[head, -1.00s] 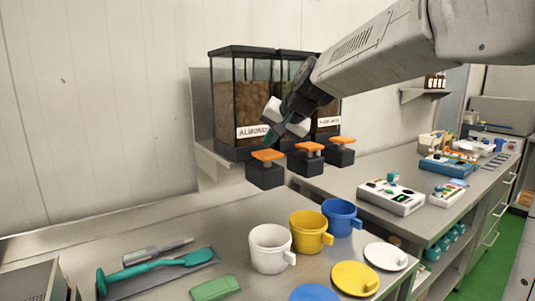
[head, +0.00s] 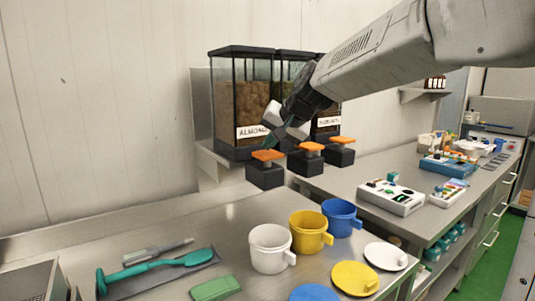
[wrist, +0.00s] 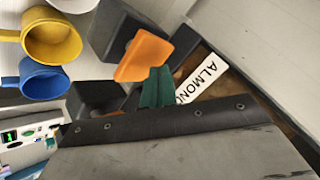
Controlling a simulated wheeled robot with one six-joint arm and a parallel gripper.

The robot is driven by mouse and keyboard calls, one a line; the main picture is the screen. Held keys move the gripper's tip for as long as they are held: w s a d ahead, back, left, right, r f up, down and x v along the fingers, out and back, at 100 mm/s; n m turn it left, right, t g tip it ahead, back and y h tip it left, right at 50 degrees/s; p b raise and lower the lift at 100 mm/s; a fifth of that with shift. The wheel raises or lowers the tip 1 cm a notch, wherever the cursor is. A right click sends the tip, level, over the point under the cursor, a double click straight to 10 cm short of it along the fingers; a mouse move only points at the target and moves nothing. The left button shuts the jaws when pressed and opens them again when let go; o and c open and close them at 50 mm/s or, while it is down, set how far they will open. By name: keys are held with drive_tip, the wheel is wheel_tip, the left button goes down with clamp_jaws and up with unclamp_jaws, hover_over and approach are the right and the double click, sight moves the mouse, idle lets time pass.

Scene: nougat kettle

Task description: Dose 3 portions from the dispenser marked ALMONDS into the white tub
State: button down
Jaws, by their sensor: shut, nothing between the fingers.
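The dispenser marked ALMONDS (head: 240,110) is a clear bin of brown pieces on the back wall. Its label (wrist: 200,80) also shows in the wrist view. Below it, an orange lever (head: 267,156) tops a black outlet block (head: 265,176); the lever (wrist: 144,56) is large in the wrist view. My gripper (head: 268,142) is shut and empty, its teal fingertips (wrist: 157,88) just above or beside that lever; contact cannot be told. The white tub (head: 270,252) stands upright on the steel counter, forward of the outlet, not under it. Its inside bottom is hidden.
Yellow (head: 311,234) and blue (head: 342,218) tubs stand right of the white tub. Other dispensers with orange levers (head: 309,147) sit right of the almond one.

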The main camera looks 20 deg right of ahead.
sight(270, 154)
drive_tip(key=shift+f, duration=1)
idle(0.8)
drive_tip(key=shift+r, duration=1.45)
drive_tip(key=shift+r, duration=2.5)
idle(0.8)
wheel_tip(270, 154, up, 4)
drive_tip(key=shift+f, duration=0.1)
